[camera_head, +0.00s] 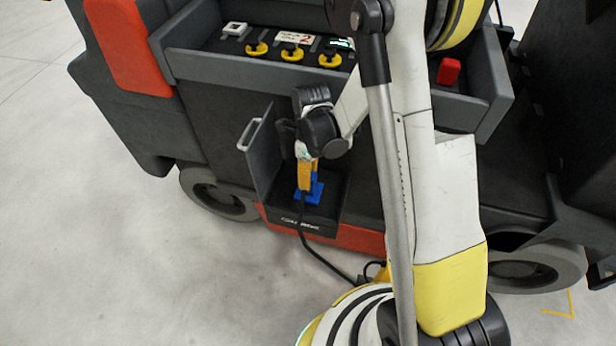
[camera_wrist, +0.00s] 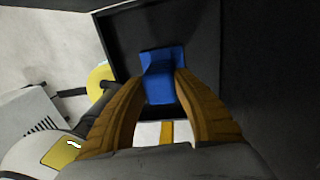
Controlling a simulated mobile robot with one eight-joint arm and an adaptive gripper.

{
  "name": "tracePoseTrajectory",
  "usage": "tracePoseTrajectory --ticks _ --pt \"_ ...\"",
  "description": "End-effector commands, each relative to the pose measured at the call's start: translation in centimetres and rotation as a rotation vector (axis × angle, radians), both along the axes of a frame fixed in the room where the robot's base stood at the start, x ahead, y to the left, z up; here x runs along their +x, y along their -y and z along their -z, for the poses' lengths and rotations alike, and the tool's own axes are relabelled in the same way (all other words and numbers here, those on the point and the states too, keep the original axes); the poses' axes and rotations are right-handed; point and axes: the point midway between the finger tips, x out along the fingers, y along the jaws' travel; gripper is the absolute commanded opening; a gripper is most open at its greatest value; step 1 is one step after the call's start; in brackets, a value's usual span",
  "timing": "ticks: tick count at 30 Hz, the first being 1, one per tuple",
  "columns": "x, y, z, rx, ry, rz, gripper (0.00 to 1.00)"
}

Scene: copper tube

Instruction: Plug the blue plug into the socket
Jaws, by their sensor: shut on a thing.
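The blue plug (camera_head: 312,193) is low in the dark compartment of the cart, with a black cable (camera_head: 302,238) running down from it over the compartment's front. It also shows in the wrist view (camera_wrist: 162,62) against a dark panel. My gripper (camera_head: 305,180) comes from above, its two yellow-brown fingers on either side of the blue plug. In the wrist view, the fingertips (camera_wrist: 161,80) are closed on the plug's sides. I cannot make out the socket separately; the plug and fingers may hide it. Whether the plug is seated cannot be told.
The compartment's grey door (camera_head: 262,150) stands open at the left, close to my gripper. The cart's wheel (camera_head: 215,192) is below left. The floor at left is clear.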

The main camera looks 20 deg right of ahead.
Motion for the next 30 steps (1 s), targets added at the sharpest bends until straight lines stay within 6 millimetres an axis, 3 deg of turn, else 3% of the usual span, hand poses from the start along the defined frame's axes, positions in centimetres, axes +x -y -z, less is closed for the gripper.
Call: tracePoseTrajectory --ticks 27,28,30 --pt "0.0 0.0 1.2 0.000 0.000 0.000 0.00" --pt "0.0 0.0 1.1 0.000 0.000 0.000 0.43" --pt "0.0 0.0 1.1 0.000 0.000 0.000 0.56"
